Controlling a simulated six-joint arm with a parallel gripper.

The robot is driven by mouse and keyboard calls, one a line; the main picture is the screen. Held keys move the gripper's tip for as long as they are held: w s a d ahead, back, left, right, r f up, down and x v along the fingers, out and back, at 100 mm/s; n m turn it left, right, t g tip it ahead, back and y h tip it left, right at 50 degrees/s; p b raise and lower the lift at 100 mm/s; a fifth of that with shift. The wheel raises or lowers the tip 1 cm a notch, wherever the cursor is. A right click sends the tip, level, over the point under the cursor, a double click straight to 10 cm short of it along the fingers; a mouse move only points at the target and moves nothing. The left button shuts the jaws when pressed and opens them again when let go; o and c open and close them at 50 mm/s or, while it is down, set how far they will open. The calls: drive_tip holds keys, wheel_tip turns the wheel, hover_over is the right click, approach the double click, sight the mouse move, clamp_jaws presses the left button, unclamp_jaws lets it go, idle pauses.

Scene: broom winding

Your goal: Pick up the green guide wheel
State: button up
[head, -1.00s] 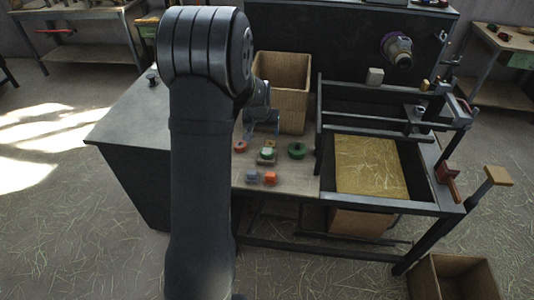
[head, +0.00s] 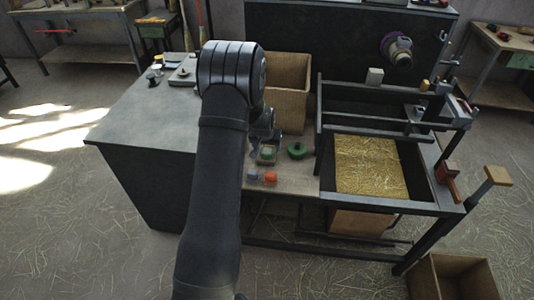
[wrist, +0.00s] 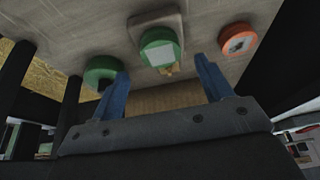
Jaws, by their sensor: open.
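A green wheel (head: 297,150) lies on the bench at the right of a small group of parts. It also shows in the wrist view (wrist: 101,70), partly hidden by one finger. A second green round piece (head: 267,153) with a pale square top sits left of it; in the wrist view this piece (wrist: 158,47) is on a grey-brown base between the fingers' directions. My gripper (wrist: 161,68) has its blue fingers spread with nothing between them. In the head view my arm's end is just behind the second green piece. The height gap is unclear.
An orange-red wheel (wrist: 238,40) lies at the right in the wrist view. A tan bin (head: 288,82) stands behind, and a black frame with a straw-filled tray (head: 370,167) stands to the right.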

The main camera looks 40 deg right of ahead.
sight(267, 151)
drive_tip(key=x, duration=0.5)
drive_tip(key=shift+a, duration=0.15)
drive_tip(key=c, duration=1)
